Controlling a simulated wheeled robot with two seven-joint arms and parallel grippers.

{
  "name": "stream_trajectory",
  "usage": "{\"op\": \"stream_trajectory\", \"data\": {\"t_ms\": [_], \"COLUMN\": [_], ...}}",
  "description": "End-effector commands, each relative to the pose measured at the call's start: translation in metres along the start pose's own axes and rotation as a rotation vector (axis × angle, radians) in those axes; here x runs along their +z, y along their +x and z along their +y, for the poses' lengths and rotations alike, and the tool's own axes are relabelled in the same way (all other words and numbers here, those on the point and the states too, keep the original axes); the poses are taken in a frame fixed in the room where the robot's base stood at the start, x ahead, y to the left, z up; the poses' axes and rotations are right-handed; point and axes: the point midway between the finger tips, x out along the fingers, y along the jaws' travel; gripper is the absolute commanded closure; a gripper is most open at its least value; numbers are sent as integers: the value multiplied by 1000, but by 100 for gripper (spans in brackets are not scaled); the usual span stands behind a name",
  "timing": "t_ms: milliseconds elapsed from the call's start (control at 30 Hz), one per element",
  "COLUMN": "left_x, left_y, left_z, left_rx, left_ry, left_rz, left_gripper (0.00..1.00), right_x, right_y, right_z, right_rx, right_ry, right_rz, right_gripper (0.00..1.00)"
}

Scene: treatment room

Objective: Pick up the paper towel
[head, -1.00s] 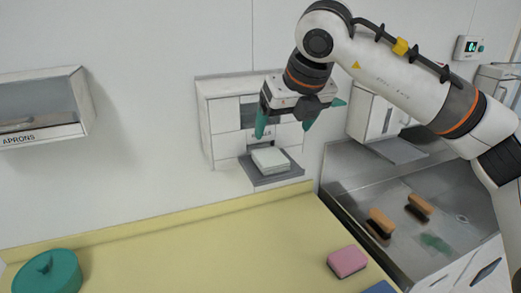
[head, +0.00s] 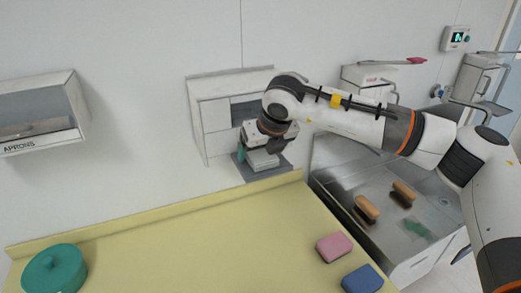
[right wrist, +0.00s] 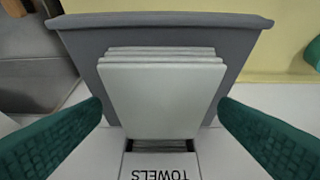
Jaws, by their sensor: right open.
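The paper towel is the white folded stack (right wrist: 160,95) lying on the grey tray (right wrist: 85,45) of the wall dispenser marked TOWELS. In the head view the stack (head: 263,160) shows just under my right gripper (head: 262,151), which partly covers it and the tray (head: 280,170). In the right wrist view my right gripper (right wrist: 160,108) is open, with one green finger on each side of the stack and a gap on both sides. It holds nothing. My left gripper is out of view.
The dispenser (head: 215,115) hangs on the wall above the yellow counter (head: 180,240). A pink sponge (head: 334,247), a blue sponge (head: 362,279) and a teal round container (head: 54,270) sit on the counter. Brushes (head: 367,207) lie in the metal sink at right.

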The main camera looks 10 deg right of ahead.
Motion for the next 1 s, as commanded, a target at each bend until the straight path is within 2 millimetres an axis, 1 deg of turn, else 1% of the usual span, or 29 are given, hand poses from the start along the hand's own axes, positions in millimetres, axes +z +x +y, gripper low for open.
{"op": "stream_trajectory", "data": {"t_ms": [200, 233, 467, 500, 533, 800, 867, 1000], "left_x": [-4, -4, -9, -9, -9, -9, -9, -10], "left_y": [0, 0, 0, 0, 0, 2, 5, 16], "left_z": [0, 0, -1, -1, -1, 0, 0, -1], "left_rx": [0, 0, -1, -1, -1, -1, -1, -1], "left_ry": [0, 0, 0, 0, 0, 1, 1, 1], "left_rz": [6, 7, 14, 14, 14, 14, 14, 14], "left_gripper": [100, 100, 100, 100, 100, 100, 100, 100], "right_x": [0, 0, 0, 0, 0, -2, -5, -17], "right_y": [2, 2, 2, 2, 2, -1, -5, -26], "right_z": [0, 0, 0, 0, 0, 0, 0, 0], "right_rx": [0, 0, 0, 0, 0, 0, 0, 0], "right_ry": [0, 0, 0, 0, 0, 1, 2, 1], "right_rz": [0, 0, 0, 0, 0, 3, 5, 6], "right_gripper": [16, 18, 56, 62, 64, 64, 64, 64]}}
